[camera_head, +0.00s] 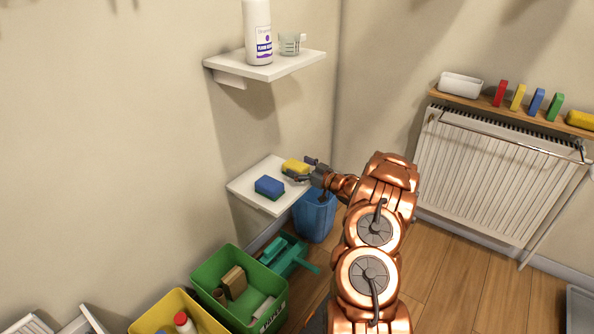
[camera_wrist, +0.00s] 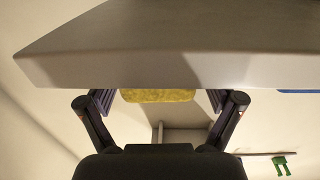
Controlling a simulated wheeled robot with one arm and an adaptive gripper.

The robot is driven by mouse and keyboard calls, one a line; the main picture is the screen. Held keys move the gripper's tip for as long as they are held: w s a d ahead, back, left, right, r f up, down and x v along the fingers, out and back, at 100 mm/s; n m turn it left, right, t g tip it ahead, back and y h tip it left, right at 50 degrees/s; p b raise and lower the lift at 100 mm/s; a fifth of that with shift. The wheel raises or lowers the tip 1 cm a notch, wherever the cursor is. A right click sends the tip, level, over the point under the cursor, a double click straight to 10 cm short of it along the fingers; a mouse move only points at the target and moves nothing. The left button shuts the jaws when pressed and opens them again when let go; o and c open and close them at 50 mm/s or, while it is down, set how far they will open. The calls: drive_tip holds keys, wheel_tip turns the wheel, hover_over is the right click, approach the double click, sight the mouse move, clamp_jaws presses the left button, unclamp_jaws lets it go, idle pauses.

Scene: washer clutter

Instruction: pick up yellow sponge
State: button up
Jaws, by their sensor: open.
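A yellow sponge (camera_head: 296,167) lies on the low white wall shelf (camera_head: 275,207), near its back right side. In the wrist view the yellow sponge (camera_wrist: 158,96) shows as a strip between my two fingers, partly hidden by the large shelf slab (camera_wrist: 150,52). My gripper (camera_head: 304,169) is at the shelf's right side, right beside the sponge, with its fingers spread. The wrist view shows my gripper (camera_wrist: 159,99) open, one finger on each side of the sponge. I cannot tell whether a finger touches it.
A blue sponge (camera_head: 269,187) lies left of the yellow one. A blue bin (camera_head: 315,218) stands below the shelf. An upper shelf (camera_head: 290,68) holds a white bottle (camera_head: 258,35). Another yellow sponge (camera_head: 579,119) lies on the ledge above the radiator (camera_head: 495,165).

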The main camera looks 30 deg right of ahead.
drive_tip(key=c, duration=1.1)
drive_tip(key=shift+r, duration=0.1)
drive_tip(key=shift+c, duration=0.2)
